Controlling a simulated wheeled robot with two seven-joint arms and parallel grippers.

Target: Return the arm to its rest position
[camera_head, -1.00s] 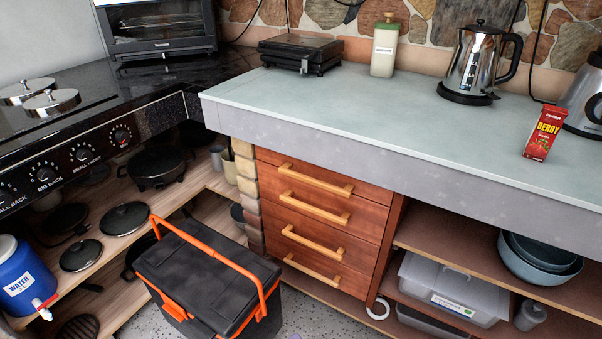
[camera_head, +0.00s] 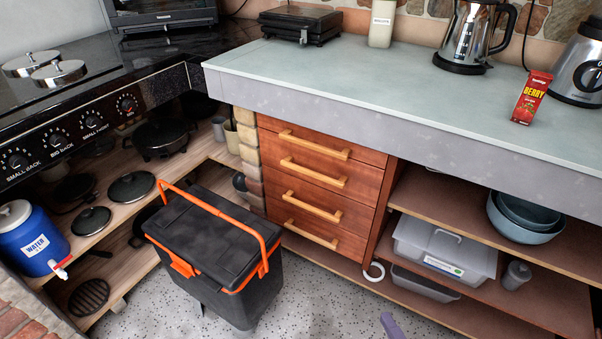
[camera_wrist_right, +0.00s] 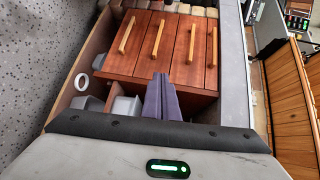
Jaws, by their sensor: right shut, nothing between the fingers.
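My right gripper (camera_head: 392,326) shows only as a purple fingertip at the bottom edge of the head view, over the speckled floor. In the right wrist view its two purple fingers (camera_wrist_right: 162,97) are together with nothing between them. They point toward the wooden drawer unit (camera_head: 318,188), which also shows in the wrist view (camera_wrist_right: 165,50). I cannot tell the gap between the fingers and the drawers. The rest of my right arm is outside the head view. My left gripper is not in view.
A black cooler box with an orange handle (camera_head: 215,250) stands on the floor. The counter (camera_head: 380,90) carries a kettle (camera_head: 470,38) and a red berry carton (camera_head: 531,97). Open shelves at right hold a plastic bin (camera_head: 445,250) and bowls (camera_head: 525,218).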

